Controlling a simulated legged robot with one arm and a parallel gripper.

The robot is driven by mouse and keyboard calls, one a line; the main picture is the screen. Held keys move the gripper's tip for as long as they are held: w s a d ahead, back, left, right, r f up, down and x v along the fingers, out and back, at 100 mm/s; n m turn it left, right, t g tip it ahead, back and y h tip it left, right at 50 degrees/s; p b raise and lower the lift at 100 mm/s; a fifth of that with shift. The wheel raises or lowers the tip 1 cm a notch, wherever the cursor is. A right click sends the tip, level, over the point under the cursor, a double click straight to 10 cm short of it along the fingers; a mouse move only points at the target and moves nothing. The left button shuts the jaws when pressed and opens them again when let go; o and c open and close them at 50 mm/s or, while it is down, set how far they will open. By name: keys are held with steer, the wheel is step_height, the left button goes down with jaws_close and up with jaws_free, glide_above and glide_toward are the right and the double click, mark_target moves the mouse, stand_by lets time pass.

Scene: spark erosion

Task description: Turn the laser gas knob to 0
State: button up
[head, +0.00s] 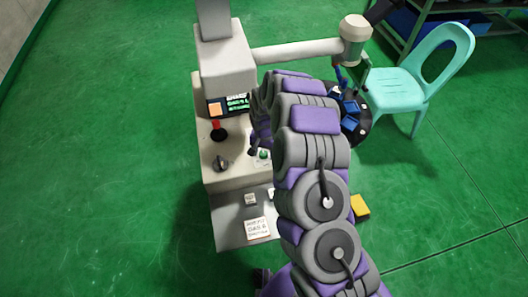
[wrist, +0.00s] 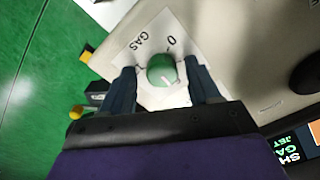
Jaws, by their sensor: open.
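The laser gas knob is a round green knob (wrist: 161,70) on a white plate marked "GAS" and "0" in the wrist view. It also shows in the head view as a small green spot (head: 264,154) on the machine's front panel. A light mark on the knob's face points toward the lower right of the wrist picture, away from the "0". My gripper (wrist: 162,80) is open, with one dark finger on each side of the knob. I cannot tell whether the fingers touch it. In the head view my arm covers the area right of the knob.
The beige machine (head: 235,172) also carries a red-topped lever (head: 216,130), a black rotary knob (head: 220,163) and a display (head: 238,103). A label plate (head: 257,228) lies at its front. A turquoise chair (head: 405,85) stands at the right. Green floor is clear at the left.

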steer(key=shift+a+f, duration=0.1)
steer(key=shift+a, duration=0.2)
steer(key=shift+c, duration=0.3)
steer(key=shift+d, duration=0.15)
steer(key=c, duration=1)
